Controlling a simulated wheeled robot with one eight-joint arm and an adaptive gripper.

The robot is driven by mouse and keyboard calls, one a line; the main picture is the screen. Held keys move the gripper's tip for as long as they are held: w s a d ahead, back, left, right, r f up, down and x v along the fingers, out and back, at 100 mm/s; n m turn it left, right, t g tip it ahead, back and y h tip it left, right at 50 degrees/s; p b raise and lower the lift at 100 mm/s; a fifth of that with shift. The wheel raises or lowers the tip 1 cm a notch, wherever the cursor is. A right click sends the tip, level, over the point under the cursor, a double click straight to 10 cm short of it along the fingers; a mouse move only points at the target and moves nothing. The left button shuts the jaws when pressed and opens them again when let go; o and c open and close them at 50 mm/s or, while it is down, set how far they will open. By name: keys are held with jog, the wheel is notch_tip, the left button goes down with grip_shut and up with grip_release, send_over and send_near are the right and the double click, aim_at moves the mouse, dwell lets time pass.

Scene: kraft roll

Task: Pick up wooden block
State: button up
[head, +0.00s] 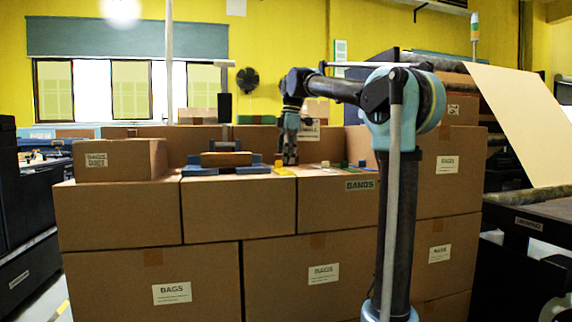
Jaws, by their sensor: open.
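A brown, wood-coloured block (227,159) lies lengthwise across a blue stand (252,169) on top of the stacked cartons, left of centre. My gripper (290,162) points down just right of the stand, apart from the brown block. Its jaws are open, and I see nothing held in them. A small yellow piece (285,171) lies on the carton top close below the fingertips. Whether the fingers touch it is too small to tell.
A closed carton (121,160) stands on the stack at the left. Small green pieces (336,166) and a pale piece (356,170) lie right of my gripper. More cartons (445,165) rise at the right, before a machine with a brown paper sheet (522,118).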

jog(key=shift+f, duration=0.25)
dwell(0.5)
jog(key=c, duration=0.9)
